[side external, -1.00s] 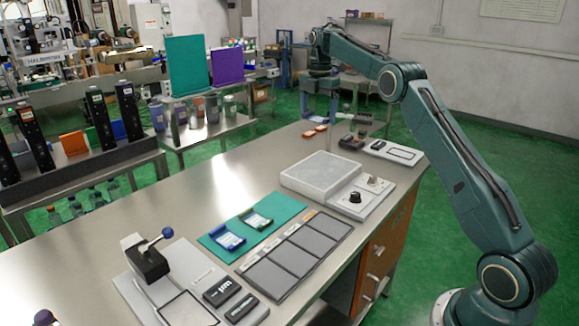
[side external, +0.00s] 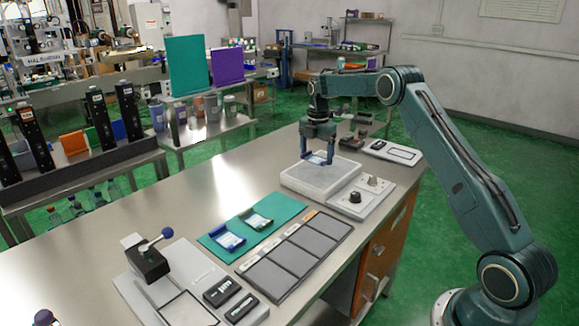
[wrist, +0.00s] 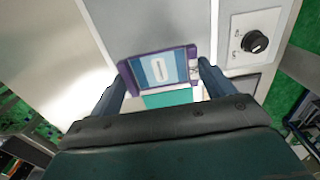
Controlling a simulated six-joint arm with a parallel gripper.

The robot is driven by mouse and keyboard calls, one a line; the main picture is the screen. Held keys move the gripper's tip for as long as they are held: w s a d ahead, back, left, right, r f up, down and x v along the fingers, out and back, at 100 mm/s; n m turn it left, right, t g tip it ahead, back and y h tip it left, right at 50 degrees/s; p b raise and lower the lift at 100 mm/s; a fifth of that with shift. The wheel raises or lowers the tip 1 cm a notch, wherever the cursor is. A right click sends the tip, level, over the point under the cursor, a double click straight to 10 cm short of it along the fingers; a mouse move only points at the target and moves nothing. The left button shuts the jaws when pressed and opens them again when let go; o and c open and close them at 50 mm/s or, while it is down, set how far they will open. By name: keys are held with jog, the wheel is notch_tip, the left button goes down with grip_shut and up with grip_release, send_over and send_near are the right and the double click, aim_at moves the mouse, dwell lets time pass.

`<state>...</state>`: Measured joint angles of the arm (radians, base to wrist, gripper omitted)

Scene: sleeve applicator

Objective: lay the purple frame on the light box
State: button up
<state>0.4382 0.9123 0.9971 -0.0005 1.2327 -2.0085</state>
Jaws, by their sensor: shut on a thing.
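The purple frame (wrist: 140,62) holds a slide with a white figure on blue. It is between the two fingers of my gripper (wrist: 161,88), which is shut on it. In the side view my gripper (side external: 317,156) points down over the far part of the light box, with the frame small between the fingertips. The light box (side external: 312,181) is a pale, flat slab; its pale top also shows in the wrist view (wrist: 165,22). I cannot tell whether the frame touches the light box. In the wrist view the frame looks slightly tilted.
A panel with a black knob (side external: 355,197) adjoins the light box. Nearer, a teal mat (side external: 280,209) holds a blue and a green frame, beside a tray of dark panels (side external: 292,257). A lever device (side external: 148,262) stands front left. The left of the table is clear.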

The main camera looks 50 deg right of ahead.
aim_at(316, 160)
jog(key=shift+f, duration=2.15)
jog(key=shift+f, duration=0.15)
jog(key=o, duration=0.9)
notch_tip(316, 160, up, 12)
jog(key=shift+r, duration=0.2)
